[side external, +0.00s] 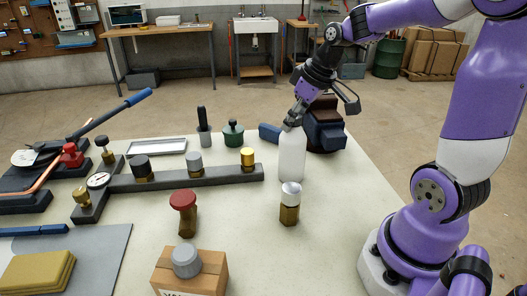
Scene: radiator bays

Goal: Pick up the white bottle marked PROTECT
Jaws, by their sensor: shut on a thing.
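The white bottle (291,156) stands upright on the light tabletop, right of the middle of the view. No marking can be read on the side that shows. My gripper (296,116) reaches down from the upper right and is shut on the top of the bottle. The bottle's top is partly hidden by the fingers. The bottle's base looks to be at the table surface; I cannot tell whether it is lifted a little.
A brass valve with a white cap (290,203) stands just in front of the bottle. A dark blue vise (324,128) is close behind it. A grey manifold bar (190,177) with capped fittings, a red-capped valve (184,212) and a cardboard box (190,272) lie to the left.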

